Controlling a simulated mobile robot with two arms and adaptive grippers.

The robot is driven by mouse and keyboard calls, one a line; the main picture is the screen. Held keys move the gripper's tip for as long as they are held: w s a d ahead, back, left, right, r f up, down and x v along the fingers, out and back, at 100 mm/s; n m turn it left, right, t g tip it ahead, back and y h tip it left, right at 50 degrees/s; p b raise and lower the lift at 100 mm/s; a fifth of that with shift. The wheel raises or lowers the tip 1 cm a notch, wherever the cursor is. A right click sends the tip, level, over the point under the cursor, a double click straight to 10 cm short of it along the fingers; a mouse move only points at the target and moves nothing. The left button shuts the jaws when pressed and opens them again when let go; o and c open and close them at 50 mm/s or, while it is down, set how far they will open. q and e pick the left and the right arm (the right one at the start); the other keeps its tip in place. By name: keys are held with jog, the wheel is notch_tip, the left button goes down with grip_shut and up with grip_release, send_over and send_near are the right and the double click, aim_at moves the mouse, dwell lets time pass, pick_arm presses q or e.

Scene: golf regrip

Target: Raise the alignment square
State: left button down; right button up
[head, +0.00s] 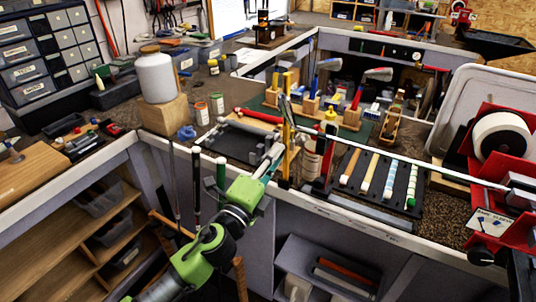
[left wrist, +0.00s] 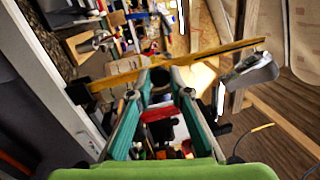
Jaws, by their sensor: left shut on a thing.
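The alignment square appears as a long yellow bar (head: 287,125) standing roughly upright at the bench's front edge, with a dark piece at its lower end. In the left wrist view the yellow bar (left wrist: 215,54) crosses in front of my fingertips. My left gripper (head: 274,155) reaches up from the lower left and is shut on the bar; its teal fingers also show in the left wrist view (left wrist: 160,80). A golf club's iron head (left wrist: 252,72) is close by the bar's right part; I cannot tell whether they touch. My right gripper is not in view.
The club's shaft (head: 405,163) runs right towards a red vise (head: 495,230). Grips lie on a dark mat (head: 345,195) below it. A white jug (head: 156,77) on a wooden block stands left. Other club heads (head: 378,74) stand behind. Two dark shafts lean at the front edge.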

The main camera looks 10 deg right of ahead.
pick_arm(q)
jog(key=shift+s+d+r+m, duration=0.15)
jog(key=shift+s+d+m, duration=0.05)
jog(key=shift+d+m, duration=0.1)
jog(key=c, duration=2.2)
grip_release()
jog(key=shift+d, duration=0.1)
jog(key=shift+o, duration=0.2)
jog(key=v, duration=1.2)
